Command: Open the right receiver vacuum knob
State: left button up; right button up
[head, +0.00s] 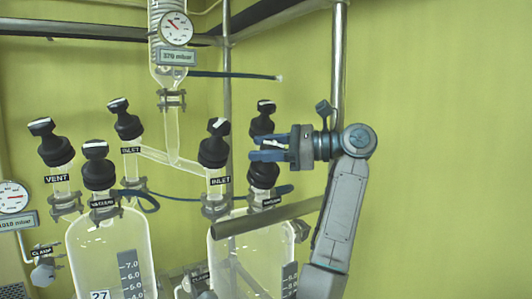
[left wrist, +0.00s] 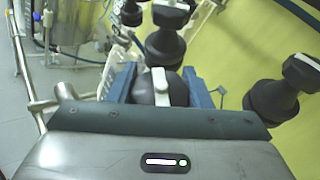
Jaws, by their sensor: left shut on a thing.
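The right receiver (head: 250,250) is a clear glass vessel with black knobs above it. My left gripper (head: 256,148) comes in from the right in the head view and is shut on a black knob (head: 264,174) above this receiver. The label (head: 271,201) under that knob is too small to read surely. In the left wrist view the same knob (left wrist: 147,92), with a white stripe on its handle, sits between the two blue fingers. Its top is partly hidden by the fingers in the head view. My right gripper is not in view.
The inlet knob (head: 214,150) stands close left of the held knob, and another black knob (head: 262,118) shows just above the fingers. A grey pipe (head: 265,217) crosses below my gripper. The left receiver (head: 110,250) has several similar knobs. A yellow wall lies behind.

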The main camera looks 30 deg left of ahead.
pick_arm(q)
jog(key=shift+f+n+g+h, duration=0.1)
jog(key=shift+n+g+h, duration=0.2)
jog(key=shift+n+h, duration=0.15)
jog(key=o, duration=1)
jog(key=shift+s, duration=0.1)
jog(key=shift+a, duration=0.1)
